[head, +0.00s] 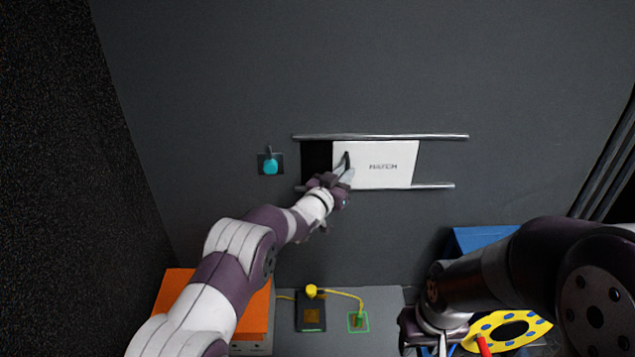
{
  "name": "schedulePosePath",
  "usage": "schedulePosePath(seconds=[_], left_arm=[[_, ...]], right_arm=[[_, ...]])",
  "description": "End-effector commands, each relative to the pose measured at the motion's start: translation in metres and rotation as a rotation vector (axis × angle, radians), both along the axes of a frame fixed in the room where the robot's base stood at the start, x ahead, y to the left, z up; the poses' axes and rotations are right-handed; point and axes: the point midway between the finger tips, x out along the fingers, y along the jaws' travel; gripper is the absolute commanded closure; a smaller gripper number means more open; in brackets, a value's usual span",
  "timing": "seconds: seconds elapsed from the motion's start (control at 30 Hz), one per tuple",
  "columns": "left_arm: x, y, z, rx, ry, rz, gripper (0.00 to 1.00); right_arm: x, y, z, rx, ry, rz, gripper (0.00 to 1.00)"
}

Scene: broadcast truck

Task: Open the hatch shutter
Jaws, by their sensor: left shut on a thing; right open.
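The hatch shutter (388,165) is a white panel with dark lettering, set between an upper rail (380,136) and a lower rail (425,186) on the grey wall. A black opening (317,158) shows at its left side, so the shutter stands partly open. My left gripper (344,172) is at the shutter's left edge, shut on its dark handle (346,160), which the fingers partly hide. My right gripper (440,346) is low at the bottom right, away from the shutter; its fingers are partly cut off by the frame's bottom edge.
A teal knob (270,166) sits on the wall left of the opening. Below are an orange box (257,315), a black device with a yellow plug (311,291), a green-outlined socket (358,322), a blue box (480,238) and a yellow disc (535,327). The wall right of the rails is clear.

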Motion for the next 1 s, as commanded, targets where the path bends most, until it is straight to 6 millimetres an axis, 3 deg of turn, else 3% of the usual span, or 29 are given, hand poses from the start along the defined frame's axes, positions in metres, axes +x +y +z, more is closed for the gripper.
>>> schedulePosePath(seconds=[0.03,0.2,0.4,0.6,0.97,1.0], left_arm=[[-0.001,-0.015,-0.006,0.001,-0.003,-0.005,1.0],[-0.001,-0.056,-0.006,-0.002,-0.002,-0.004,1.0],[-0.001,-0.087,-0.004,-0.001,-0.001,-0.002,1.0],[0.0,-0.1,-0.001,0.001,-0.001,-0.001,1.0],[0.0,-0.101,-0.001,0.001,0.001,0.0,1.0],[0.0,-0.101,-0.001,0.001,0.0,0.0,0.75]], right_arm=[[0.0,0.0,-0.012,0.0,0.0,0.0,0.57],[0.0,0.0,-0.03,0.0,0.0,0.0,0.57],[0.0,0.0,-0.043,0.0,0.0,0.0,0.57],[0.0,0.0,-0.047,0.0,0.0,0.0,0.57],[0.0,0.0,-0.047,0.0,0.0,0.0,0.57],[0.0,0.0,-0.047,0.0,0.0,0.0,0.57]])
